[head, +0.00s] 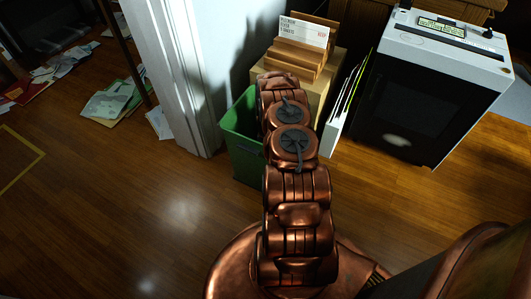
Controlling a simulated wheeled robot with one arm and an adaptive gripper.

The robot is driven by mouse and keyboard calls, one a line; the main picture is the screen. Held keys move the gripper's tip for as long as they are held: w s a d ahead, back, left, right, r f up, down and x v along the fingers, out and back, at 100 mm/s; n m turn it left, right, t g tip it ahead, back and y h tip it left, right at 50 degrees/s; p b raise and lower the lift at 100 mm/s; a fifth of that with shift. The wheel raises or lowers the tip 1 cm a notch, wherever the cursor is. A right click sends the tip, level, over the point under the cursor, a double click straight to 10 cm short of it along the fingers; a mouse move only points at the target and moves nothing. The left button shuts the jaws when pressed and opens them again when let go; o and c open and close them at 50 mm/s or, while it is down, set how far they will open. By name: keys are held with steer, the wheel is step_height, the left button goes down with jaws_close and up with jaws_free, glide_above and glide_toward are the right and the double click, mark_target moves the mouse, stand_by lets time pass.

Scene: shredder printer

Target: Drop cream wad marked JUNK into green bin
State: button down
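The green bin (240,133) stands on the wood floor, left of the wooden stand and by the white wall post. My copper arm reaches forward over the bin's right side and hides much of its opening and inside. My gripper does not show; the arm's far end seems to be bent down or away behind its own links. The cream wad marked JUNK is not visible, so I cannot tell whether it is held or inside the bin.
A wooden stand (328,85) holds a white card (303,30) with print. White and green folders (347,103) lean between it and the black and white machine (425,85). A white post (182,80) borders the bin. Loose papers (108,101) lie at left; the front-left floor is clear.

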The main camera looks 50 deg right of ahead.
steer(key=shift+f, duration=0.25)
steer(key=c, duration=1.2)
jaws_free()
